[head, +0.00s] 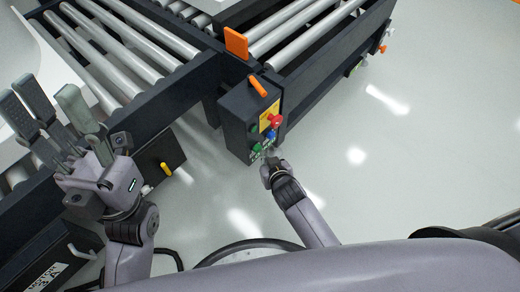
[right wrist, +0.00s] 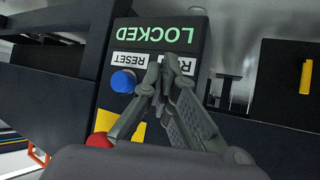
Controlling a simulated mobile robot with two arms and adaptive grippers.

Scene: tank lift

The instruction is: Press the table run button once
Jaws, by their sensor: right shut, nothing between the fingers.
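The dark control box (head: 236,118) stands at the corner of the roller table in the head view. It carries a red button (head: 276,120), a blue button (head: 270,134) and small green parts beside them. My right gripper (head: 268,165) is shut and empty, close to the lower end of the panel. In the right wrist view, its fingertips (right wrist: 164,62) lie over a label starting with R; the button there is hidden behind the fingers. The blue button (right wrist: 123,81) sits under RESET. Contact cannot be told. My left gripper (head: 42,98) is open and empty at the left.
Green LOCKED lettering (right wrist: 180,27) shows on the panel. The roller table (head: 130,55) fills the upper left of the head view, with an orange plate (head: 236,43) at its corner. The pale floor (head: 400,170) to the right is clear.

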